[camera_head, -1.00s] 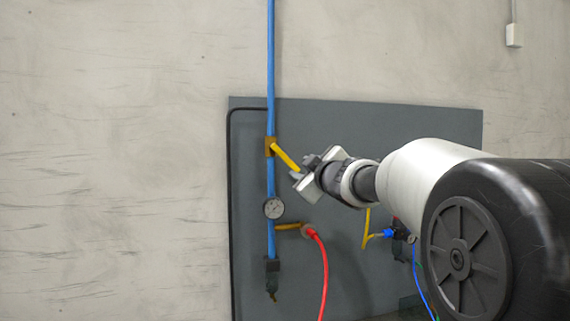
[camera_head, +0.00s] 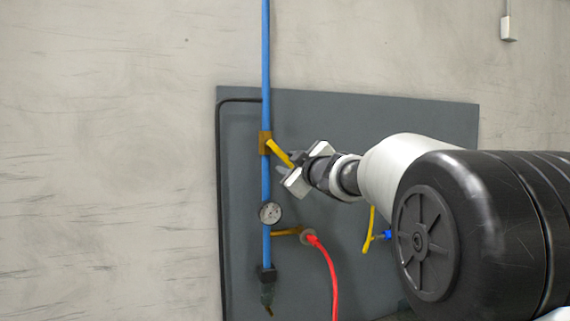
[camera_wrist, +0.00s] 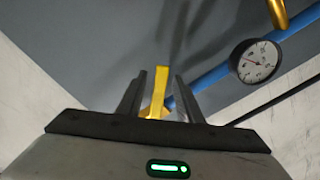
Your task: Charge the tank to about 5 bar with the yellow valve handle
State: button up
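The yellow valve handle (camera_head: 280,153) slants down to the right from the brass valve (camera_head: 265,142) on the blue pipe (camera_head: 266,60). My gripper (camera_head: 285,175) is at the handle's lower end. In the wrist view the handle (camera_wrist: 158,85) stands between the two fingers of my gripper (camera_wrist: 160,88). The fingers are apart, with a gap visible beside the handle. The round gauge (camera_head: 270,213) sits on the pipe below the valve. It also shows in the wrist view (camera_wrist: 255,61), but its reading is too small to tell. No tank is clearly visible.
A grey panel (camera_head: 350,110) carries the pipe. Another yellow handle (camera_head: 370,232) with a blue fitting is partly behind my arm. Bare wall lies left.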

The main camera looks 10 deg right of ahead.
grip_shut()
jog(key=shift+r, duration=0.1)
dwell(0.3)
